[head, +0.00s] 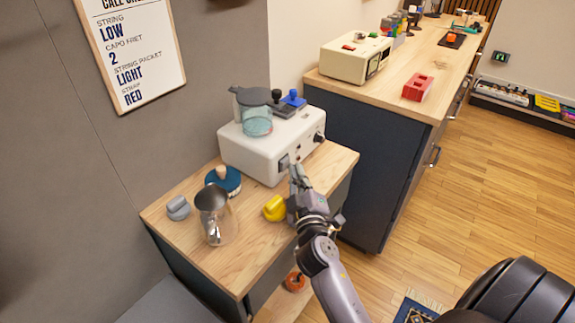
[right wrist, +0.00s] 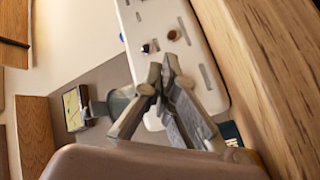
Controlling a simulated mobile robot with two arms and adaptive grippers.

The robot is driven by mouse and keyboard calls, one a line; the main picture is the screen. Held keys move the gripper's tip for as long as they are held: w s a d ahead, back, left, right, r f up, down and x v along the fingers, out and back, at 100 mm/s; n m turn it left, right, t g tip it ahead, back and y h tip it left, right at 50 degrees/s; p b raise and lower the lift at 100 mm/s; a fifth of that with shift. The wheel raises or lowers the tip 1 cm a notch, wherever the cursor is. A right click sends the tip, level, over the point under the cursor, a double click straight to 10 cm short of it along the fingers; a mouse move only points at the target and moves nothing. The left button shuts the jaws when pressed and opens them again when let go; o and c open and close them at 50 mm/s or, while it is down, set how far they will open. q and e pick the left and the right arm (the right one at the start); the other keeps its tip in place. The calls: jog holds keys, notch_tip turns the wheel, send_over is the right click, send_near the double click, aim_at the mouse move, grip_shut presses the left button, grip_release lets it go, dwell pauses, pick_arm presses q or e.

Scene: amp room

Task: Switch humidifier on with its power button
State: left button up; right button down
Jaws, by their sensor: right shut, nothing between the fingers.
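A white box-shaped unit (head: 245,150), which looks like the humidifier, stands on a small wooden-topped cabinet and carries a translucent teal tank (head: 257,126). Its front face has a dark rectangular switch (head: 284,162), which looks like the power button, and a dark knob (head: 319,137) further right. My right gripper (head: 295,171) is shut and empty, with its tips close in front of the face, just right of the switch. I cannot tell whether they touch. In the right wrist view the shut fingertips (right wrist: 163,77) overlap the white unit (right wrist: 170,15). My left gripper is not in view.
On the cabinet top (head: 262,246) are a yellow knob-like object (head: 275,208) beside my gripper, a glass jug (head: 218,228), a grey object (head: 178,208) and a blue round object (head: 232,182). A longer counter (head: 400,105) stands behind, with a cream device (head: 345,62) and a red block (head: 417,88).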

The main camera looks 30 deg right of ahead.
dwell(0.5)
jog(key=shift+w+a, duration=0.1)
jog(key=shift+w, duration=0.1)
jog(key=shift+w+a, duration=0.1)
jog(key=shift+w, duration=0.15)
jog(key=shift+s, duration=0.45)
jog(key=shift+s+d, duration=0.45)
jog(key=shift+s, duration=0.45)
jog(key=shift+s+d, duration=0.4)
jog(key=shift+s, duration=0.55)
jog(key=shift+s+d, duration=0.45)
jog(key=shift+s, duration=0.45)
